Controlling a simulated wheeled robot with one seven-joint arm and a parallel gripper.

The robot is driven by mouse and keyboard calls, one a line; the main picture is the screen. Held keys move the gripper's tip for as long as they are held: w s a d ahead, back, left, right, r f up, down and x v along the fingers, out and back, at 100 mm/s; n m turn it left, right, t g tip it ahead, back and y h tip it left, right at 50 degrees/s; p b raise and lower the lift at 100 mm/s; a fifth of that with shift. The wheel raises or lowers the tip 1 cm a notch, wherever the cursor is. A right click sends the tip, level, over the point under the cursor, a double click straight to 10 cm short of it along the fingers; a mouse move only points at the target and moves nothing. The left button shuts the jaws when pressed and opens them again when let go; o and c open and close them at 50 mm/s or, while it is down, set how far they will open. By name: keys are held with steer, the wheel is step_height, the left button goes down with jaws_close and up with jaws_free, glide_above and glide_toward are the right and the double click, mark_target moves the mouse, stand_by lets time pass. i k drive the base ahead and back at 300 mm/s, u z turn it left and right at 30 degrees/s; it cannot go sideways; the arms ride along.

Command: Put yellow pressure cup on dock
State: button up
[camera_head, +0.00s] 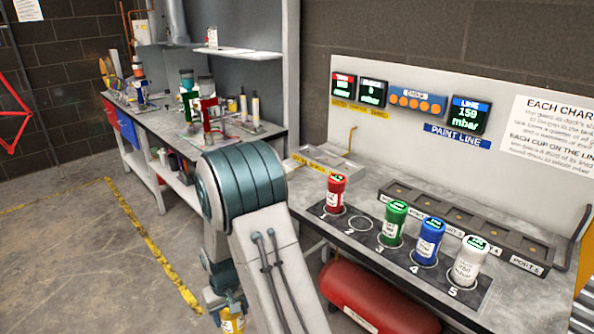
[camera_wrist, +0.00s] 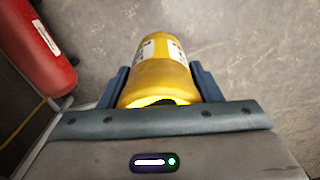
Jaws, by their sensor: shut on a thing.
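The yellow pressure cup (camera_head: 232,321) is held low in front of the right bench, cut by the bottom edge of the head view. In the wrist view the yellow cup (camera_wrist: 160,82) lies between the two blue-grey fingers of my gripper (camera_wrist: 160,92), which is shut on it, with bare floor beyond. A pale tray (camera_head: 325,160) with a yellow pipe and a yellow label stands at the bench's back left; I cannot tell whether it is the dock. A dark row of ports (camera_head: 465,222) lies along the bench's back; its front labels include PORT 5.
On a numbered strip (camera_head: 405,250) stand red (camera_head: 335,194), green (camera_head: 393,224), blue (camera_head: 429,241) and white (camera_head: 469,262) cups; spot 2 (camera_head: 360,223) is empty. A red tank (camera_head: 375,300) lies below. Another cluttered bench (camera_head: 185,125) stands left. The left floor is open.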

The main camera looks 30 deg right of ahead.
mark_target(346, 168)
steer(key=u, duration=0.95)
steer(key=i, duration=2.3)
steer(key=z, duration=3.25)
